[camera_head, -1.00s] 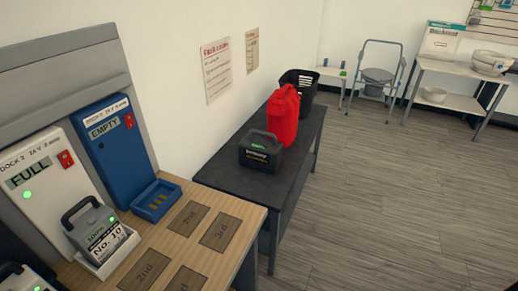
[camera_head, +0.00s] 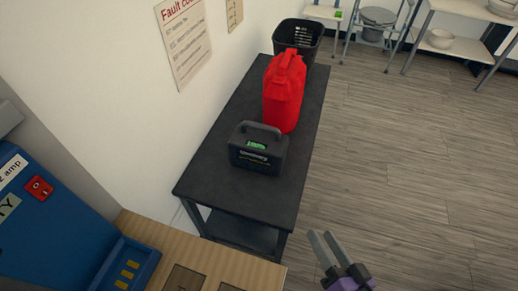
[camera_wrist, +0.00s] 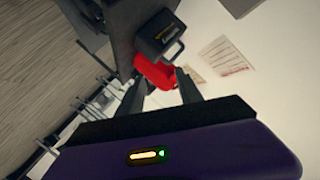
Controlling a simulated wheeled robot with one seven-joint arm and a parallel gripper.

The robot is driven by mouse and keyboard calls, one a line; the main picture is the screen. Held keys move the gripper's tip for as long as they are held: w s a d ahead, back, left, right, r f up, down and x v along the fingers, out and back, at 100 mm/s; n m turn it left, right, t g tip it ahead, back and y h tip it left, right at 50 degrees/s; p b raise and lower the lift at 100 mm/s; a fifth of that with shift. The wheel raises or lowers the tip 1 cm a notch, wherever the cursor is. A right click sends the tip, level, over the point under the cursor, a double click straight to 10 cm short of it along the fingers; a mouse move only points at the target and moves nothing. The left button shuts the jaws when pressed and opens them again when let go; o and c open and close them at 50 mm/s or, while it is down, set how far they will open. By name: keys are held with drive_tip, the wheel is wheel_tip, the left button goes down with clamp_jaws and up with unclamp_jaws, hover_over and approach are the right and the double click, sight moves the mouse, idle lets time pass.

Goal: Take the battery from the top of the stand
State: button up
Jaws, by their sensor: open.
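A dark grey battery (camera_head: 258,150) with a top handle and a small green display sits upright on top of the black stand (camera_head: 215,175), near its front end. It also shows in the wrist view (camera_wrist: 158,34), seen tilted. My gripper (camera_head: 322,244) is at the bottom of the head view, to the right of the stand and apart from the battery. Its two fingers are parted and empty. In the wrist view the gripper (camera_wrist: 160,90) has its fingers spread, with the red can and the battery beyond them.
A red jerry can (camera_head: 284,92) stands right behind the battery, and a black bin (camera_head: 298,38) stands behind that. A wooden bench (camera_head: 190,255) with a blue dock (camera_head: 60,235) is at the front left. A wall rises left of the stand. Open floor (camera_head: 400,170) lies to the right.

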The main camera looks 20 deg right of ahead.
drive_tip(key=w+f+m, duration=0.2)
drive_tip(key=w+m, duration=0.5)
drive_tip(key=w, duration=1)
drive_tip(key=m, duration=0.5)
approach(263, 126)
drive_tip(key=f, duration=0.1)
drive_tip(key=w, duration=0.1)
drive_tip(key=w+b, duration=0.1)
drive_tip(key=shift+w+a+f+t, duration=0.25)
drive_tip(key=shift+a+f+t, duration=0.05)
drive_tip(key=shift+a+t, duration=0.1)
drive_tip(key=shift+w+d+f+b, duration=0.1)
drive_tip(key=shift+w+f+b, duration=0.1)
drive_tip(key=shift+w, duration=0.65)
drive_tip(key=shift+w+d+f+b, duration=0.1)
drive_tip(key=shift+w+f+b, duration=0.1)
drive_tip(key=shift+w, duration=0.7)
drive_tip(key=shift+w+d+f+b, duration=0.15)
drive_tip(key=shift+w, duration=0.7)
drive_tip(key=shift+c, duration=0.4)
clamp_jaws()
drive_tip(key=shift+w+r, duration=0.1)
drive_tip(key=shift+r, duration=0.25)
